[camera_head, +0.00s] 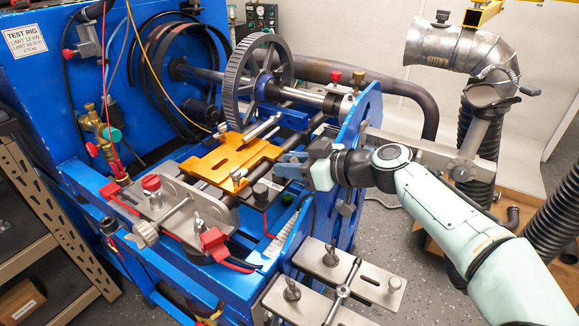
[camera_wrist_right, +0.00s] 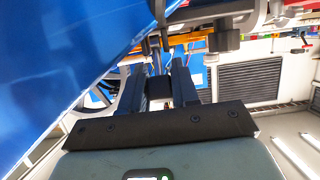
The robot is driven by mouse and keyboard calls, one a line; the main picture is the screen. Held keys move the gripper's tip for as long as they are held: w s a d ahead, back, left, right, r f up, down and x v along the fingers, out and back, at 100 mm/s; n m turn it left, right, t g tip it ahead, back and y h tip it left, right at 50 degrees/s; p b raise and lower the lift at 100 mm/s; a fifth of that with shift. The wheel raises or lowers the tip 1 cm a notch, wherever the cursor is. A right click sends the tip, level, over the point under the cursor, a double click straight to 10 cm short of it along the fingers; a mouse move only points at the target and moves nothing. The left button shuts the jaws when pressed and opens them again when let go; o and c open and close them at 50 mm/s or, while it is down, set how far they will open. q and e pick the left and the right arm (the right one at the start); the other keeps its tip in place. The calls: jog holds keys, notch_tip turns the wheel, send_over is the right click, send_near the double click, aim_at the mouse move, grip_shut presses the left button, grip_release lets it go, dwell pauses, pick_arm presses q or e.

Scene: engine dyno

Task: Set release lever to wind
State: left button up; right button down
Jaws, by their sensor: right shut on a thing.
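My right gripper (camera_head: 285,165) reaches in from the right to the rig's near side, just right of the orange plate (camera_head: 230,160). In the right wrist view, my gripper (camera_wrist_right: 162,62) is closed around a slim grey metal lever (camera_wrist_right: 155,45), which seems to be the release lever. The lever runs up between the fingers toward metal parts above. In the head view, the gripper and forearm hide most of the lever, and I cannot read its setting. My left gripper is in neither view.
A large toothed wheel (camera_head: 257,85) and shaft stand behind the orange plate. Grey slotted plates (camera_head: 350,275) lie at the front. A metal exhaust elbow (camera_head: 440,48) stands behind my right arm. A blue panel (camera_wrist_right: 70,60) lies close left in the wrist view.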

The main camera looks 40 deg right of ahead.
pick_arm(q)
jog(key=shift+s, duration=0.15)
pick_arm(e)
jog(key=shift+f, duration=0.1)
jog(key=c, duration=0.9)
grip_release()
jog(key=shift+c, duration=0.2)
pick_arm(q)
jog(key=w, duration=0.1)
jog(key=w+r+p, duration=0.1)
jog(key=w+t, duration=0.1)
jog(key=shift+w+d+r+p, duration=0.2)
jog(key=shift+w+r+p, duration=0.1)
jog(key=shift+p, duration=0.1)
pick_arm(e)
jog(key=v, duration=1.3)
jog(key=shift+s+d, duration=0.2)
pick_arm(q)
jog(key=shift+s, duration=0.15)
